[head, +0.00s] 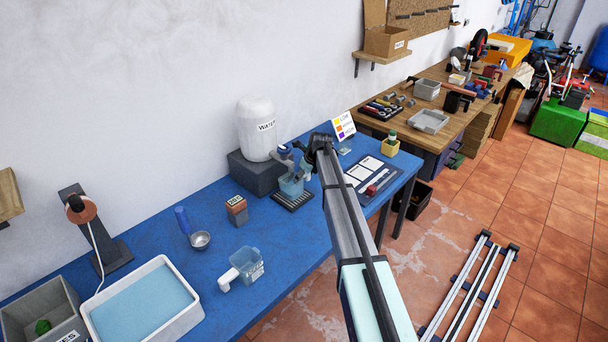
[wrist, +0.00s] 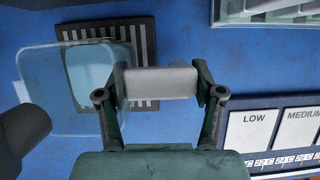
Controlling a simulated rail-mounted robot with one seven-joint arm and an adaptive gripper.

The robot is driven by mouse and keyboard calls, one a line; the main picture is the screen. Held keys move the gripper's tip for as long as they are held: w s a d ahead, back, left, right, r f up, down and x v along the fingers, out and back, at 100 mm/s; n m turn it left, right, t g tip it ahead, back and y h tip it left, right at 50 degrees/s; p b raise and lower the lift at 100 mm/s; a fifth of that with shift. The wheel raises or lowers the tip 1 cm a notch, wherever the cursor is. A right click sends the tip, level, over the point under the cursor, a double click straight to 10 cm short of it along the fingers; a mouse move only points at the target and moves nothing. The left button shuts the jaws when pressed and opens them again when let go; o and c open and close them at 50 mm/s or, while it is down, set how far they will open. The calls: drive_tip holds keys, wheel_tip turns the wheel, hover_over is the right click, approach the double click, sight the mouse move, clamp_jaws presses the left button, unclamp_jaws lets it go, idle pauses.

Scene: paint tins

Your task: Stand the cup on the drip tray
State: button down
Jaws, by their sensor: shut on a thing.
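The cup (head: 291,187) is translucent pale blue with a white handle, and it is at the drip tray (head: 304,195) below the water tank. In the wrist view the cup (wrist: 40,80) fills the left side, with its handle (wrist: 160,82) between my fingers. My gripper (wrist: 160,80) is shut on the handle. The dark slatted drip tray (wrist: 130,30) shows behind and through the cup, which looks offset to the left of it. I cannot tell whether the cup's base touches the tray. My gripper in the head view (head: 307,167) is partly hidden by my arm.
The white water tank (head: 257,130) stands on a dark block behind the tray. A dark rounded part (wrist: 22,135) is close to the cup at left. A board with cards (head: 368,172) lies to the right.

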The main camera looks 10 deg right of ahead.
drive_tip(key=shift+f, duration=0.1)
drive_tip(key=shift+c, duration=0.8)
unclamp_jaws()
drive_tip(key=b+v, duration=0.3)
drive_tip(key=v, duration=0.9)
drive_tip(key=shift+s, duration=0.15)
